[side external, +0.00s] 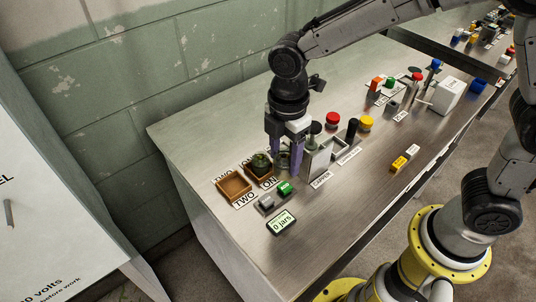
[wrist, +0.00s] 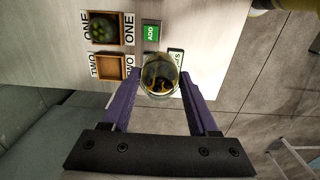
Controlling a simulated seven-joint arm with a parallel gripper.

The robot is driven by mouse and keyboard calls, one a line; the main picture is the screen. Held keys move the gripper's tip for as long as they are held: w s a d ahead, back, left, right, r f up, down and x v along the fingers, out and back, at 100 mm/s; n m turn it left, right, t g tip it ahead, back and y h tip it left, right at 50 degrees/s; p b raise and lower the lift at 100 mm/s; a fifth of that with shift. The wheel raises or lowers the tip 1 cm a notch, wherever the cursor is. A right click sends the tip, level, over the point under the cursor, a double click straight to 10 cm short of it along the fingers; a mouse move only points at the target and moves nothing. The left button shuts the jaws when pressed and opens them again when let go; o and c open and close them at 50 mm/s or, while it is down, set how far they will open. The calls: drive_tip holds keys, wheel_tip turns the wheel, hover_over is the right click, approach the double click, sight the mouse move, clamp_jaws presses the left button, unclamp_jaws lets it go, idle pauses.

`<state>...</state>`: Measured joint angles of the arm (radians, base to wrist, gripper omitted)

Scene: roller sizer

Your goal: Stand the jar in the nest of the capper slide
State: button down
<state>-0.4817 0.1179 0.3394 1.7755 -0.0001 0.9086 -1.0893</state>
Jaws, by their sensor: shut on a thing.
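A clear glass jar (wrist: 159,76) is between the purple fingertips of my gripper (wrist: 160,86) in the wrist view, seen from above. Something dark and yellowish shows through its glass. In the side view my gripper (side external: 285,160) points down and is shut on the jar (side external: 283,161), close to the tabletop; I cannot tell if the base touches it. To the right of the gripper is a grey metal fixture (side external: 318,160) with a dark knob above, which looks like the capper slide. My right finger partly covers it, and its nest cannot be made out.
Tray ONE (side external: 259,175) holds green round things, and tray TWO (side external: 234,188) is empty; both are left of the gripper. A green button (side external: 285,187), a grey button (side external: 266,202) and a "0 jars" display (side external: 281,222) lie in front. A red button (side external: 333,119) stands behind the fixture.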

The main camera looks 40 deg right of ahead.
drive_tip(key=shift+s+d+r, duration=0.1)
drive_tip(key=shift+s+d, duration=0.05)
drive_tip(key=shift+s, duration=0.15)
drive_tip(key=s+d+r+m, duration=0.1)
drive_tip(key=s+d+m, duration=0.35)
drive_tip(key=d, duration=0.65)
drive_tip(key=s+d+m, duration=0.4)
drive_tip(key=d+m, duration=0.1)
drive_tip(key=d, duration=0.5)
approach(342, 136)
drive_tip(key=shift+n, duration=0.25)
drive_tip(key=a, duration=0.2)
drive_tip(key=s+a, duration=0.2)
drive_tip(key=a, duration=0.1)
drive_tip(key=shift+s+a+f, duration=0.15)
drive_tip(key=shift+a+f, duration=0.05)
drive_tip(key=shift+a, duration=0.1)
drive_tip(key=shift+w+d+f, duration=0.1)
drive_tip(key=shift+w+f, duration=0.35)
drive_tip(key=shift+f, duration=1.55)
